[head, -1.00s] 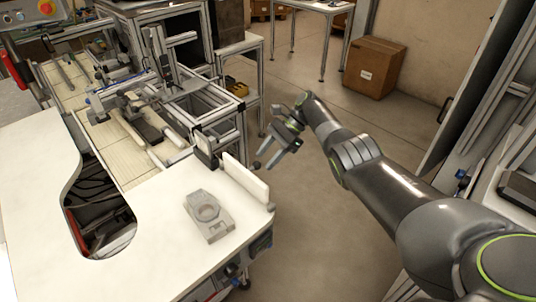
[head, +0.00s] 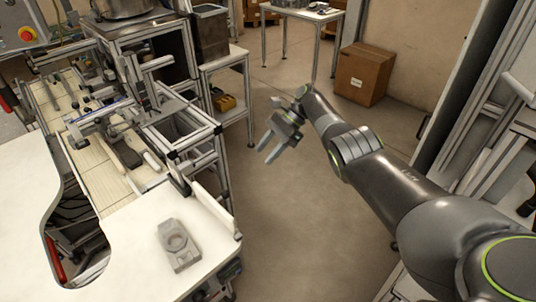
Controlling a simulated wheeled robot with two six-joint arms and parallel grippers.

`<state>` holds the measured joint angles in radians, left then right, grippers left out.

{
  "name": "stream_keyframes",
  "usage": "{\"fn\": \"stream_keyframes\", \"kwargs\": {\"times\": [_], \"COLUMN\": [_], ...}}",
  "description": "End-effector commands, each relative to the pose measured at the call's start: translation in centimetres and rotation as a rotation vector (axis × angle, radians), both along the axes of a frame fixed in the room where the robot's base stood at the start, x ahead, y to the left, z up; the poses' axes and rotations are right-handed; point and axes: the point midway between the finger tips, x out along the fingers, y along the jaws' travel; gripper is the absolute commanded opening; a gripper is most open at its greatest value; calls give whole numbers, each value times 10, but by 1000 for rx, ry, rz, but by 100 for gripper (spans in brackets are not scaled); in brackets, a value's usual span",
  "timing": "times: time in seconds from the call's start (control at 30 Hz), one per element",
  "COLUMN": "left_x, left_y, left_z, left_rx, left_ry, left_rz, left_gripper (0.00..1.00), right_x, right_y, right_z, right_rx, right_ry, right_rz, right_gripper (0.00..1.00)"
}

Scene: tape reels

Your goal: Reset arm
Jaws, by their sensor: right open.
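My right arm reaches in from the right, and its gripper (head: 268,151) hangs over the open floor, to the right of the white table. The gripper is open with nothing between its fingers. It touches nothing. My left gripper is not in view. No tape reel can be made out for sure in this view.
A grey fixture with a round recess (head: 178,246) lies on the white table (head: 120,235). A conveyor with metal framing (head: 105,180) stands behind it. A cardboard box (head: 368,73) sits on the floor at the back right. The floor (head: 310,215) around my gripper is clear.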

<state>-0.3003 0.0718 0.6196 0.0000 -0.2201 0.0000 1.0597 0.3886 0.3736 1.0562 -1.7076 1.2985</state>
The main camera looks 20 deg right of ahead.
Motion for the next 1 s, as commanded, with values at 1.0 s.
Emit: {"fn": "stream_keyframes", "kwargs": {"times": [1.0], "left_x": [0], "left_y": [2], "left_z": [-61], "left_rx": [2], "left_ry": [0], "left_rz": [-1], "left_gripper": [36], "right_x": [-156], "right_y": [-59], "right_z": [-373], "right_rx": [-413], "right_ry": [-225], "right_rz": [243], "right_gripper": [46]}}
